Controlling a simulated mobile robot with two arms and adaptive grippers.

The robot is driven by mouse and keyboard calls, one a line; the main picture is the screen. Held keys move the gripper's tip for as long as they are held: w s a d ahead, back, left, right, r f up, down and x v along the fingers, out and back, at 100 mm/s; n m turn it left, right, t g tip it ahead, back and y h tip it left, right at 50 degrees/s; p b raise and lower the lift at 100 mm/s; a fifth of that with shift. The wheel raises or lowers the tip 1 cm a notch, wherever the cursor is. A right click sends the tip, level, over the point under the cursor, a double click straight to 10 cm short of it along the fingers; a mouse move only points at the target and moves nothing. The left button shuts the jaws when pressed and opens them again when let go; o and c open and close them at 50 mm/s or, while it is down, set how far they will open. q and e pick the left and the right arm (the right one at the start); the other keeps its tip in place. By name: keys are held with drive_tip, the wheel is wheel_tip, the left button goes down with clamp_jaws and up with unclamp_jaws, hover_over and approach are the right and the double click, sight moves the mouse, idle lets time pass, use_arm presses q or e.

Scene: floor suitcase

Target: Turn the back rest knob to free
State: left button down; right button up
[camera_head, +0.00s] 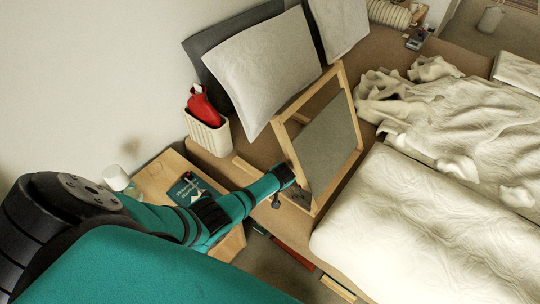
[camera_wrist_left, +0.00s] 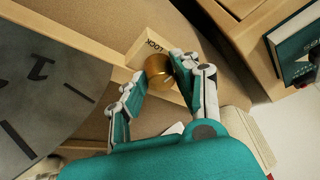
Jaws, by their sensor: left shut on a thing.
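The back rest (camera_head: 361,128) is a wooden frame with a grey panel, standing tilted on the bed in the head view. The brass knob (camera_wrist_left: 159,67) is on its wooden edge in the left wrist view, beside a light label reading LOCK (camera_wrist_left: 153,45). My left gripper (camera_wrist_left: 157,74) has one finger on each side of the knob and is shut on it. In the head view the left gripper (camera_head: 285,177) is at the frame's lower left corner, where the knob is hidden. Any FREE marking is not visible. My right gripper is not in view.
A wooden nightstand (camera_head: 160,172) with a teal book (camera_head: 190,190) stands left of the bed. A pale basket (camera_head: 207,132) holding a red bottle (camera_head: 202,106) is behind my arm. Pillows (camera_head: 265,65) lean at the wall. Rumpled bedding (camera_head: 440,115) lies to the right.

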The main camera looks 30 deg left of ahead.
use_arm(q)
drive_tip(key=c, duration=1)
unclamp_jaws()
drive_tip(key=v, duration=1.2)
drive_tip(key=shift+a, duration=0.15)
